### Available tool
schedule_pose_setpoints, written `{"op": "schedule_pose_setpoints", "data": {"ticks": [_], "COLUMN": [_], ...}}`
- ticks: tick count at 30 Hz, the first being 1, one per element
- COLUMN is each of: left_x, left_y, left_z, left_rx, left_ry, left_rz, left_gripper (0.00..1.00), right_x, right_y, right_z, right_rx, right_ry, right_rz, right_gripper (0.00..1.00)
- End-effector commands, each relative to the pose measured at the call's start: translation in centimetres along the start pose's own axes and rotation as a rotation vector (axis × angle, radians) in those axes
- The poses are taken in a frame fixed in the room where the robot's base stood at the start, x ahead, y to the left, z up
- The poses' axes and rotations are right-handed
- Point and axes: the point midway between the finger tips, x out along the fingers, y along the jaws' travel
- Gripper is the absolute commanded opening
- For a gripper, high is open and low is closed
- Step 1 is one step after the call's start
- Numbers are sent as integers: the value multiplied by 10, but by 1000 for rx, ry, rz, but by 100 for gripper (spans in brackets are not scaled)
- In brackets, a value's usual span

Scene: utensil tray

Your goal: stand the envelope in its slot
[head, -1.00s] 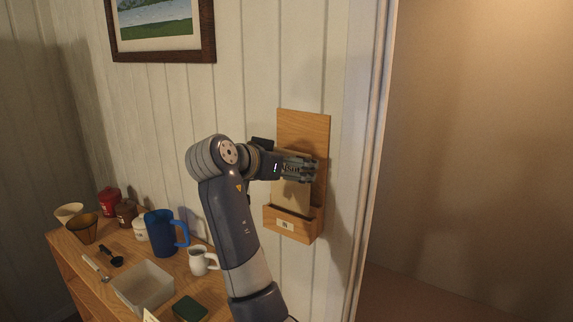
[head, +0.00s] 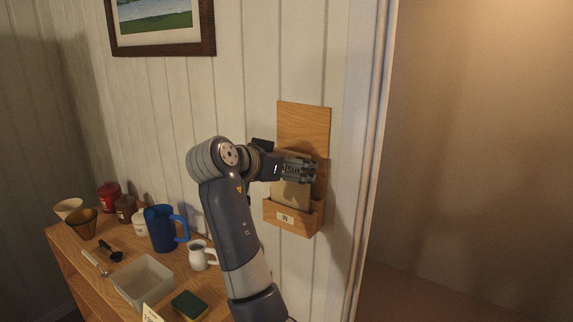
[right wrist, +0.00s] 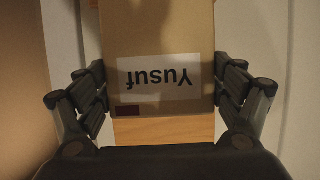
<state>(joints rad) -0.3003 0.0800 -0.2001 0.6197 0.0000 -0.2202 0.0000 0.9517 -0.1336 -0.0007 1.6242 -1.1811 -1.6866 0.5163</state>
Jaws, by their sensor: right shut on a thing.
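The tan envelope (head: 291,196) is upright at the wooden wall holder (head: 303,115). Its lower end reaches down to the box part of the holder, behind the front board with a small label; the bottom edge is hidden there. My right gripper (head: 300,171) is shut on the envelope, above the box and in front of the holder's back board. In the right wrist view the envelope (right wrist: 160,35) lies between the fingers (right wrist: 160,88), with a white label reading "Yusuf" upside down. My left gripper is not in view.
A wooden shelf at lower left carries a blue mug (head: 162,230), a white mug (head: 201,257), a pale tray (head: 122,289), a green sponge (head: 190,306), jars and cups. A door frame (head: 372,150) stands right of the holder. A framed picture hangs above.

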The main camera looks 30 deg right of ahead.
Motion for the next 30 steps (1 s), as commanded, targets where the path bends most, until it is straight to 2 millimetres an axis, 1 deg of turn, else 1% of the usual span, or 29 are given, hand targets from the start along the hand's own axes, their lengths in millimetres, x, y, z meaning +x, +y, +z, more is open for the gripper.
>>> {"op": "schedule_pose_setpoints", "data": {"ticks": [30], "left_x": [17], "left_y": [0], "left_z": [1], "left_rx": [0], "left_ry": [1], "left_rz": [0], "left_gripper": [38], "right_x": [10], "right_y": [0], "right_z": [25], "right_rx": [0], "right_ry": [0], "right_rz": [1], "right_gripper": [39]}}
